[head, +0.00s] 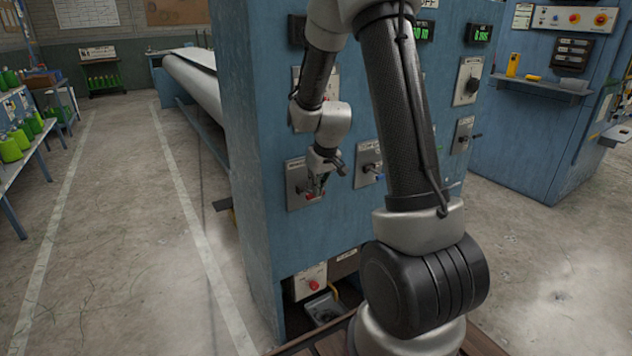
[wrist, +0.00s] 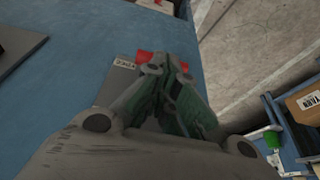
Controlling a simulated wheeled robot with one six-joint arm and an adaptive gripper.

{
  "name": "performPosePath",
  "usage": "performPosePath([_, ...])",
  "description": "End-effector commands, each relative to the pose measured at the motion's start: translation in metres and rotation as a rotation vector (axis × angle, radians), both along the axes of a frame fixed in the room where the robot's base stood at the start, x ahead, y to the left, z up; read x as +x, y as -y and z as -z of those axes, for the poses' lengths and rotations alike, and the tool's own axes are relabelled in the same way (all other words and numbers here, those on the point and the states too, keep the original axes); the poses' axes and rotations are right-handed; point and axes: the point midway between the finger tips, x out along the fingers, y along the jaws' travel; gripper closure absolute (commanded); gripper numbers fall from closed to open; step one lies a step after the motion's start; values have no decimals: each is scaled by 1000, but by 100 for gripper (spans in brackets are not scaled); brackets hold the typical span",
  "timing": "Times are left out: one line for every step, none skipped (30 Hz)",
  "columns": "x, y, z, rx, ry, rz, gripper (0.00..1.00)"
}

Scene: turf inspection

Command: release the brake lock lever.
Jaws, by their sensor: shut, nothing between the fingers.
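A lever with a red handle (head: 311,196) is on a grey plate (head: 296,181) low on the blue machine panel. I take it as the brake lock lever; its label is too small to read. In the wrist view its red handle (wrist: 145,56) shows beyond my fingertips, and the plate (wrist: 116,86) with a small label lies at their left. My gripper (head: 316,186) is shut and empty, with its fingertips at the red handle. It also shows in the wrist view (wrist: 166,66). The fingers hide much of the lever, so contact and its exact position cannot be told.
A blue-handled lever (head: 378,176) sits on another plate just right. A box with a red button (head: 313,285) is mounted below. A rotary switch (head: 471,85) is at the upper right. The concrete aisle (head: 130,200) at left is clear, beside a table of green spools (head: 22,140).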

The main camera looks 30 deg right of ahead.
Motion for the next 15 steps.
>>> performPosePath([-3, 0, 5, 1, -4, 1, 100])
performPosePath([-5, 0, 7, 1, -4, 1, 100])
performPosePath([-6, 0, 10, 0, -4, 1, 100])
performPosePath([-7, 0, 12, 0, -3, 1, 100])
performPosePath([-8, 0, 14, 0, -3, 1, 100])
performPosePath([-9, 0, 17, 0, -4, 0, 100])
performPosePath([-10, 0, 19, 1, -4, 0, 100])
performPosePath([-10, 0, 21, 1, -4, 1, 100])
performPosePath([-11, 0, 22, 1, -4, 1, 100])
performPosePath([-11, 0, 23, 1, -5, 1, 100])
performPosePath([-12, 0, 24, 1, -6, 1, 100])
performPosePath([-12, 0, 25, 1, -7, 1, 100])
performPosePath([-12, 0, 25, 2, -8, 0, 100])
performPosePath([-13, 0, 25, 2, -9, 0, 100])
performPosePath([-13, 0, 26, 2, -10, 0, 100])
